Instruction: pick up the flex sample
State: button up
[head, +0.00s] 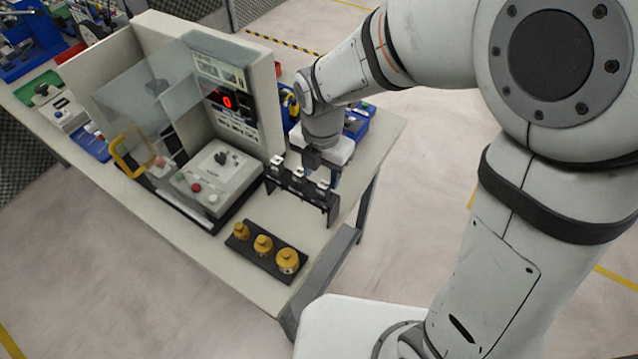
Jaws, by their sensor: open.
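A black rack (300,196) stands near the right edge of the bench. It carries a row of small pale pieces, one of them at its near right end (323,185); they may be the flex samples, but they are too small to tell for sure. My gripper (318,165) points down at the rack, just behind its pale pieces. It is open, and nothing shows held in it. The fingertips are partly hidden, so I cannot tell whether they touch a piece.
A grey tester (218,178) with a clear shield, yellow handle (130,158) and red display (227,101) stands left of the rack. Brass weights (263,245) sit on a black strip in front. A blue bin (357,124) is behind my wrist.

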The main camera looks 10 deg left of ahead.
aim_at(324, 182)
jog(key=f, duration=0.3)
jog(key=f+p, duration=0.1)
jog(key=f, duration=0.1)
jog(key=shift+w+d+f, duration=0.1)
jog(key=shift+w+d, duration=0.15)
grip_shut()
dwell(0.4)
